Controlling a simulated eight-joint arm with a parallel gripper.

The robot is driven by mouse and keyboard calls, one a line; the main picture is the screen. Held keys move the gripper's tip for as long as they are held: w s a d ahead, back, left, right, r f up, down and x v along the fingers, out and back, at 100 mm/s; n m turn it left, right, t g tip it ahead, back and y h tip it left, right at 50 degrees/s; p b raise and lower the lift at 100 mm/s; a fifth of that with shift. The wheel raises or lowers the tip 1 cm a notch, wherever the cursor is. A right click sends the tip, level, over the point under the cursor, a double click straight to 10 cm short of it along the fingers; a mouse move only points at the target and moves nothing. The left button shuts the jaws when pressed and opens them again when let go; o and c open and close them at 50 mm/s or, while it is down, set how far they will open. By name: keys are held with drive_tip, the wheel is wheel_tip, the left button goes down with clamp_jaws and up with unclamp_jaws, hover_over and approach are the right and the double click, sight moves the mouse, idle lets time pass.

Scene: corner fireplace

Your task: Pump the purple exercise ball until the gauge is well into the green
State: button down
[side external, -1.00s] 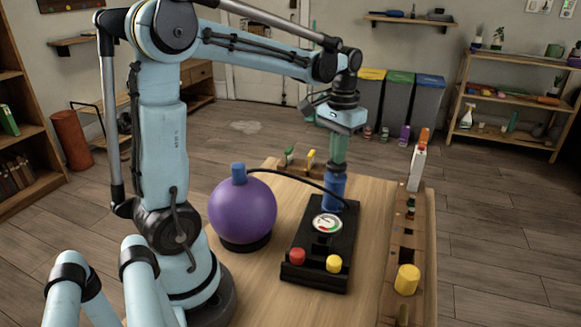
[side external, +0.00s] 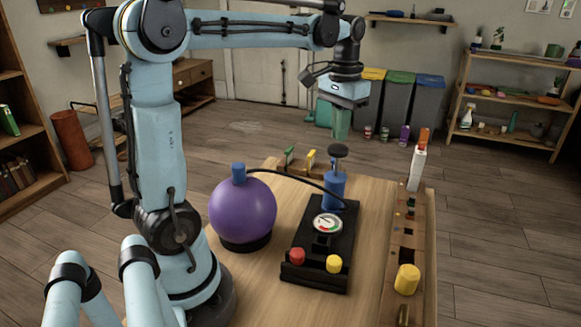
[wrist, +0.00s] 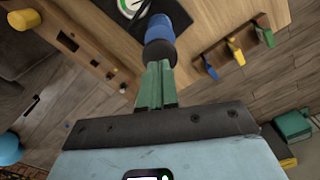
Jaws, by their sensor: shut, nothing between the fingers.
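The purple exercise ball (side external: 243,211) sits on a dark ring on the table, with a blue plug on top. A black hose runs from it to the blue pump (side external: 334,192), upright at the back of a black base. Its dark plunger knob (side external: 338,150) stands raised above the body. The white gauge (side external: 327,224) lies in front of the pump, partly cut off in the wrist view (wrist: 130,7); its needle is too small to read. My gripper (side external: 341,137) is shut and empty, its green fingers just above the knob. The wrist view shows the fingers (wrist: 158,66) in line with the pump (wrist: 160,28).
A red knob (side external: 297,257) and a yellow knob (side external: 334,263) are on the base's front. A wooden rail (side external: 393,265) with a yellow cylinder (side external: 407,279) and a white bottle (side external: 417,168) runs along the right. A small rack (side external: 302,162) with coloured clips stands behind.

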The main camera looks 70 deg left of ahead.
sight(339, 146)
idle(0.3)
drive_tip(key=shift+f, duration=3.3)
drive_tip(key=shift+r, duration=3.3)
drive_tip(key=shift+r, duration=2.5)
drive_tip(key=s+d+f+m+t, duration=0.3)
drive_tip(key=s+d+f+t, duration=0.4)
drive_tip(key=d+f, duration=0.4)
drive_tip(key=shift+s+d+f, duration=0.2)
drive_tip(key=shift+d+f, duration=0.1)
drive_tip(key=shift+d, duration=0.45)
